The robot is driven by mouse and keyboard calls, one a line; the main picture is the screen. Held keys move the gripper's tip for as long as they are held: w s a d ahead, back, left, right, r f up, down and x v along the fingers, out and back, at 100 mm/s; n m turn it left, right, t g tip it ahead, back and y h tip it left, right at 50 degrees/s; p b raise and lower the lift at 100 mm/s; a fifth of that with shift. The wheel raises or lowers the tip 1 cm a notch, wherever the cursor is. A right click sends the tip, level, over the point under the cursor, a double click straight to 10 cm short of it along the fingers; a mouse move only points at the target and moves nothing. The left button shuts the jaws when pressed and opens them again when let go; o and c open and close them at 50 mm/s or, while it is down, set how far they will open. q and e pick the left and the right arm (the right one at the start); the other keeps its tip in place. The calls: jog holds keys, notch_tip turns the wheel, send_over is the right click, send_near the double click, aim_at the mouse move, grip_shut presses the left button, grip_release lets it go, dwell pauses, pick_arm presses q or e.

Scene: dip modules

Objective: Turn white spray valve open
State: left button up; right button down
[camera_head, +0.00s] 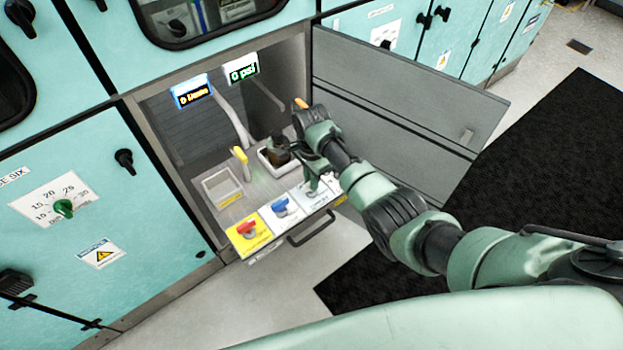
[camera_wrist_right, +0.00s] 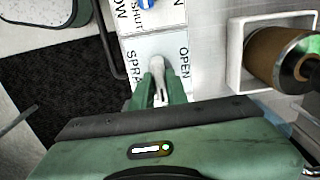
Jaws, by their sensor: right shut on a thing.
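The white spray valve (camera_wrist_right: 157,68) shows in the right wrist view on a white panel (camera_wrist_right: 200,62) printed "SPRA…" and "OPEN". Its handle stands between the two green fingers of my right gripper (camera_wrist_right: 158,94), which is shut on it. The valve's tip points up in that view, between the two words. In the head view my right gripper (camera_head: 314,184) reaches down onto the rightmost panel of the pulled-out drawer and hides most of the valve. My left gripper is not in view.
A red valve (camera_head: 246,229) on yellow and a blue valve (camera_head: 281,208) on white sit left of it. Behind are a dark brown bottle (camera_head: 276,151) in a white tray, an empty tray (camera_head: 221,188) and a yellow-tipped nozzle (camera_head: 240,155). An open grey door (camera_head: 400,110) stands to the right.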

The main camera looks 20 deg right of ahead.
jog(key=shift+n, duration=0.3)
jog(key=n+p, duration=0.1)
jog(key=n, duration=0.1)
jog(key=shift+r+n+p, duration=0.1)
jog(key=shift+n+p, duration=0.2)
jog(key=shift+p, duration=0.1)
jog(key=n+p, duration=0.1)
jog(key=n, duration=0.3)
jog(key=n+p, duration=0.1)
jog(key=n, duration=0.4)
jog(key=shift+n, duration=0.4)
jog(key=n, duration=0.4)
jog(key=shift+n+p, duration=0.4)
jog(key=c, duration=1.4)
grip_release()
